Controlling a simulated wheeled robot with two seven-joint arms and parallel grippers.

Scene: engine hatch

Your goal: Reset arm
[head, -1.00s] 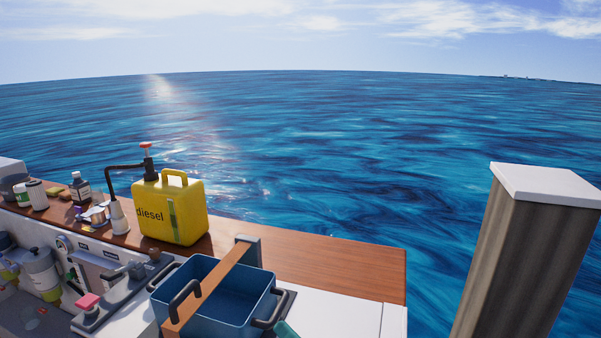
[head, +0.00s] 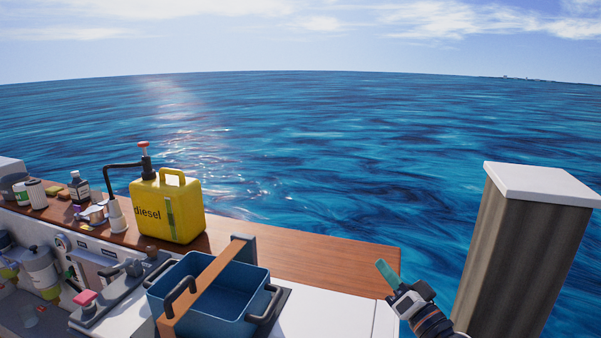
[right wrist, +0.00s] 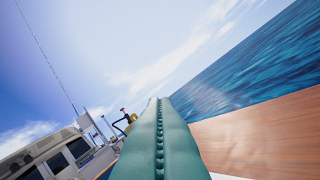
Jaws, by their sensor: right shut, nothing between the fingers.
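My right gripper (head: 384,272) has green fingers and is at the lower right of the head view, by the right end of the wooden ledge. Its fingers are pressed together with nothing between them. The closed green fingers (right wrist: 158,140) also fill the lower middle of the right wrist view. They point up and to the left in the head view, apart from the objects on the ledge. My left gripper is not in view.
A yellow diesel can (head: 170,208) with a pump sits on the wooden ledge (head: 330,268). Bottles crowd the far left. A thick post (head: 520,255) rises right of my right gripper. Water lies beyond.

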